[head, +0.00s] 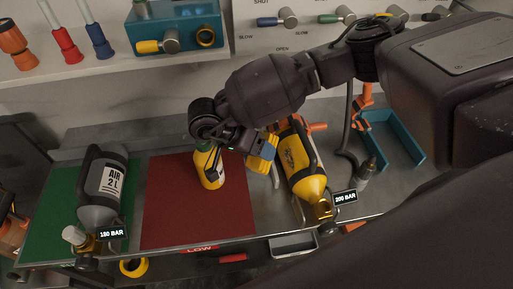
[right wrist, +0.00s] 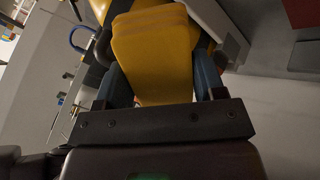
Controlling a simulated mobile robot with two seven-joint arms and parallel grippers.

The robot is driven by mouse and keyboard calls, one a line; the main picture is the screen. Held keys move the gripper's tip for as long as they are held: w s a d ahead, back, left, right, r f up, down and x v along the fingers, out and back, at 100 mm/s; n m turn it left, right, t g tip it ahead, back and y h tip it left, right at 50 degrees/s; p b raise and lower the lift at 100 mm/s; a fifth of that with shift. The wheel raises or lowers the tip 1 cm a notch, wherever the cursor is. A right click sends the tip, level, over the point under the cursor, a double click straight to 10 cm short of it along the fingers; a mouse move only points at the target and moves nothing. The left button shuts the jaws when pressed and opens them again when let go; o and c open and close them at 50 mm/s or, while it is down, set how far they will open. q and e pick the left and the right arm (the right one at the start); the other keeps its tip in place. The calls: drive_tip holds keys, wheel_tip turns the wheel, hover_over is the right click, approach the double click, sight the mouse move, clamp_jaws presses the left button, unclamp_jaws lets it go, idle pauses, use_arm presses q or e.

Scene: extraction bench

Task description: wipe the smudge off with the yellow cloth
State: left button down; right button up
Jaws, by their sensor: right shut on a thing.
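My right gripper (head: 262,150) is shut on the yellow cloth (right wrist: 155,50), a folded pad held between its two blue fingers. In the head view the cloth (head: 260,163) shows as a small yellow patch above the bench, between the red mat and the yellow cylinder. The arm reaches in from the upper right. I cannot make out a smudge in either view; it may be hidden or too small. My left gripper is not in view.
A yellow bottle (head: 208,178) stands on the red mat (head: 170,215), partly behind my wrist. A yellow cylinder (head: 302,172) lies to the right. A grey air cylinder (head: 100,195) lies on the green mat (head: 52,215). A blue bracket (head: 412,148) is at the right.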

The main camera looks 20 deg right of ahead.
sight(286, 163)
drive_tip(key=shift+s+d+f, duration=0.2)
drive_tip(key=shift+d+f, duration=0.15)
drive_tip(key=shift+s+d+f, duration=0.1)
drive_tip(key=shift+d+f, duration=0.4)
drive_tip(key=shift+f, duration=0.05)
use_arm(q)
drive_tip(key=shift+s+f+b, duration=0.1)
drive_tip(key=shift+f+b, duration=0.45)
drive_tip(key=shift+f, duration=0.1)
use_arm(e)
drive_tip(key=shift+x, duration=1.6)
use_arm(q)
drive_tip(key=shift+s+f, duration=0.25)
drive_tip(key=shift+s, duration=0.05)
use_arm(e)
drive_tip(key=shift+d, duration=0.25)
use_arm(q)
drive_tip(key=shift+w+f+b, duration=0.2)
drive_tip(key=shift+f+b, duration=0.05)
drive_tip(key=shift+b, duration=0.1)
use_arm(e)
drive_tip(key=shift+x, duration=0.85)
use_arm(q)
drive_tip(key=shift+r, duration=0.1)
use_arm(e)
drive_tip(key=shift+d+r, duration=0.1)
drive_tip(key=shift+r, duration=0.05)
